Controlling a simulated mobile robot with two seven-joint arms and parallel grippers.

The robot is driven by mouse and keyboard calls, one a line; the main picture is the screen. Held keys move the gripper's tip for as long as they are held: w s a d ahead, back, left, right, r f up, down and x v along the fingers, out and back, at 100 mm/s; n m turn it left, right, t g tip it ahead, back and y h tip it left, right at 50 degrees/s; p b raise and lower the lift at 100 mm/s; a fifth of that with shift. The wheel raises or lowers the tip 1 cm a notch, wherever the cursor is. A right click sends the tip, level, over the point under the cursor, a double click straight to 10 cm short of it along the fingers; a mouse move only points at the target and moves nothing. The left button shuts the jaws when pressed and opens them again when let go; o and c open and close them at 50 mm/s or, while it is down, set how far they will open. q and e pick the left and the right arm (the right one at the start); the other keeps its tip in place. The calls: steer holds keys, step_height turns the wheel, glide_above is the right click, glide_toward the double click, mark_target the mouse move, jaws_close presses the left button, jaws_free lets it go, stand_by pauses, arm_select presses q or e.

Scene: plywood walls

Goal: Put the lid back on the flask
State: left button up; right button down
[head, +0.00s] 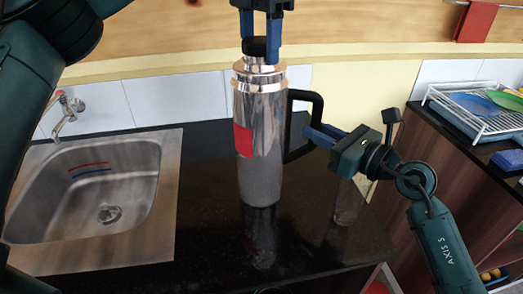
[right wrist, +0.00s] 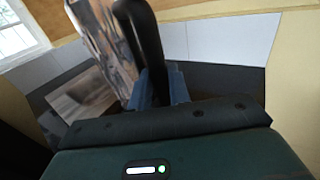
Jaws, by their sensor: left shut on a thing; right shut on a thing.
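The flask (head: 259,165) is a tall shiny silver cylinder with a red patch and a black side handle (head: 303,98). It stands upright on the dark counter. The silver lid (head: 259,72) with a black knob is at the flask's mouth; I cannot tell whether it is fully seated. My left gripper (head: 260,46), above the flask, is shut on the lid's knob. My right gripper (head: 312,134) is shut on the lower part of the handle. In the right wrist view the handle (right wrist: 150,45) runs down between the fingers, beside the reflective flask body (right wrist: 103,40).
A steel sink (head: 100,185) with a tap (head: 66,112) is to the left. A glass (head: 348,203) stands behind my right arm. A dish rack (head: 478,118) with plates and a blue sponge (head: 508,159) are on the right counter. Counter in front of the flask is clear.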

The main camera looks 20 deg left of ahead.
arm_select(q)
steer(key=m, duration=0.3)
steer(key=o, duration=1.1)
steer(key=shift+r, duration=2.25)
steer(key=shift+c, duration=0.5)
